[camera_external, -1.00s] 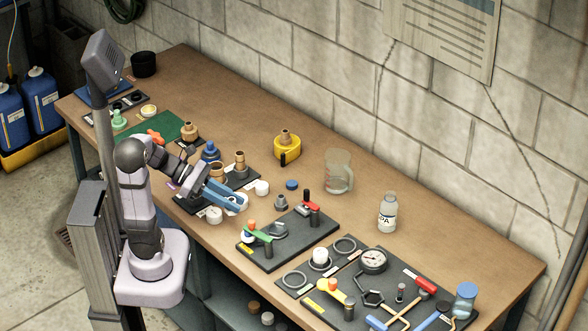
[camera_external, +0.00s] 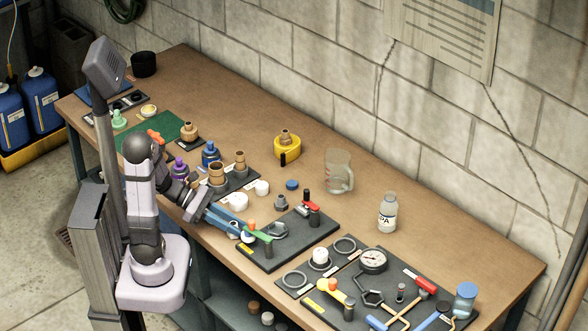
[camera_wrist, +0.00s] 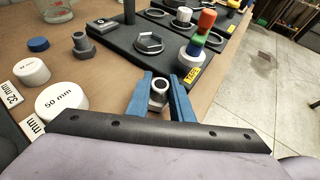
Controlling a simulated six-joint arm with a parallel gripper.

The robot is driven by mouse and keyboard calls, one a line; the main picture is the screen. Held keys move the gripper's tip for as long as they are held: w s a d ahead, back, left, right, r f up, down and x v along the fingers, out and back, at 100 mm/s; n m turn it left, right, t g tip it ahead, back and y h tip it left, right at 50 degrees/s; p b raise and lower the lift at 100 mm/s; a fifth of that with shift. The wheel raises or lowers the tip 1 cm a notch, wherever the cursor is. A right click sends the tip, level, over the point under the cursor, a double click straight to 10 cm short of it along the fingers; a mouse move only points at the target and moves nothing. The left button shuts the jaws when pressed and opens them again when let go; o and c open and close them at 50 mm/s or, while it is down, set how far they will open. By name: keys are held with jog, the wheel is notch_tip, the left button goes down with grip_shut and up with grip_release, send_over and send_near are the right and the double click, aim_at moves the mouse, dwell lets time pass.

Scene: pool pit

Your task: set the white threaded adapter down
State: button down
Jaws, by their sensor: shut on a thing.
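My gripper (camera_wrist: 159,95) has blue fingers shut on the white threaded adapter (camera_wrist: 159,88), which looks pale with a dark round bore facing the camera in the wrist view. In the external view, my gripper (camera_external: 240,232) is low at the table's front edge, beside the left corner of the dark valve plate (camera_external: 290,242). The adapter is mostly hidden there by the fingers. I cannot tell whether it touches the table.
The valve plate carries an orange, green and white stack (camera_wrist: 204,38) close right of my fingers. A 50 mm white cap (camera_wrist: 61,101), a smaller white cap (camera_wrist: 31,71), a blue cap (camera_wrist: 38,44) and a grey fitting (camera_wrist: 83,45) stand to the left. A bottle (camera_external: 388,212) stands farther back.

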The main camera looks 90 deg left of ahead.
jog(key=shift+f, duration=0.15)
jog(key=shift+f, duration=0.15)
jog(key=c, duration=1.6)
grip_release()
jog(key=shift+o, duration=0.2)
jog(key=shift+r, duration=0.25)
jog(key=shift+s+r, duration=0.15)
jog(key=shift+p+v, duration=0.3)
jog(key=shift+v, duration=3.3)
